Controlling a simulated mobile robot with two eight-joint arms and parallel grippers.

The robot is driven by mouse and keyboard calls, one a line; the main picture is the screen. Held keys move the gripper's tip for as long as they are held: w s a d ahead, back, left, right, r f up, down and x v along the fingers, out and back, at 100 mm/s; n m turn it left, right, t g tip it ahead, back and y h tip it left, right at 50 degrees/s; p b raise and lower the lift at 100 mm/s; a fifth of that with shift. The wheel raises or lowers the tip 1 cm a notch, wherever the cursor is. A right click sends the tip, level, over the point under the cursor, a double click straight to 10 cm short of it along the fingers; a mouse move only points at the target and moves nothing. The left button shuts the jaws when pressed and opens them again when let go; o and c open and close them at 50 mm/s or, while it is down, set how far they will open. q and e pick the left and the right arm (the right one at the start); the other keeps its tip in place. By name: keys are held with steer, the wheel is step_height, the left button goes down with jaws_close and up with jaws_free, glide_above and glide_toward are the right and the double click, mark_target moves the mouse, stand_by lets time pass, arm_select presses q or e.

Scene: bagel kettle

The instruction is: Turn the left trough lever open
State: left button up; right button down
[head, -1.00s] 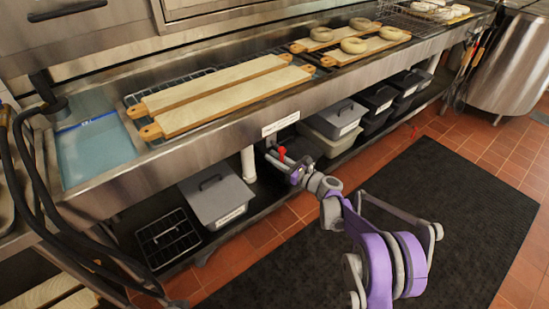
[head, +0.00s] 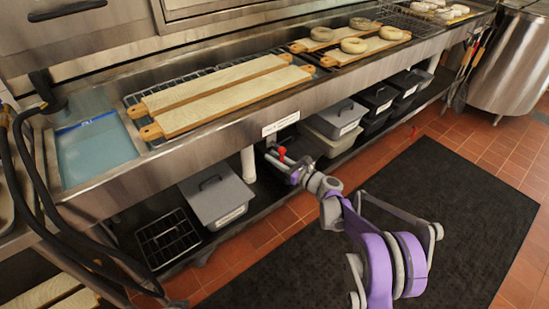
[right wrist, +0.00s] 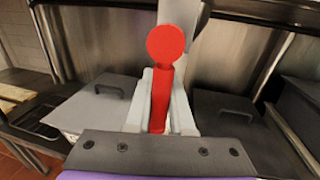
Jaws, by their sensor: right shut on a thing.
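The left trough lever (head: 282,153) is red and sits under the trough front, beside a white vertical pipe (head: 248,164). My right gripper (head: 284,165) reaches it from the front. In the right wrist view the lever (right wrist: 161,90) shows as a red bar with a round knob, running lengthwise between the two pale fingers of the right gripper (right wrist: 160,95). The fingers are shut on it. The valve body behind the lever is mostly hidden. My left gripper is not in view.
The steel trough (head: 200,165) holds long wooden boards (head: 220,95), some with bagels (head: 353,45), and bluish water (head: 95,150) at left. Lidded bins (head: 216,195) stand on the shelf below. A black mat (head: 450,215) covers the floor.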

steer(key=shift+w+d, duration=0.1)
stand_by(0.5)
steer(key=n, duration=0.1)
steer(key=w+d+n, duration=0.1)
steer(key=n, duration=0.1)
steer(key=d+n+h+p, duration=0.1)
steer(key=n, duration=0.1)
steer(key=shift+w+r, duration=0.15)
steer(key=shift+r, duration=0.1)
steer(key=shift+w+d+r+n+t+h+p, duration=0.1)
steer(key=shift+w+d+r+n+h+p, duration=0.55)
steer(key=shift+n, duration=1.15)
steer(key=shift+d+r+n+t+h+p, duration=0.1)
steer(key=shift+d+r+n+h+p, duration=0.2)
steer(key=shift+r+n+p, duration=1.1)
steer(key=shift+w+d+r+n+t+h+p, duration=0.1)
steer(key=shift+w+d+n+h+p, duration=0.4)
steer(key=shift+n, duration=1.7)
steer(key=shift+s+a, duration=0.1)
steer(key=shift+a, duration=0.05)
steer(key=c, duration=0.8)
jaws_free()
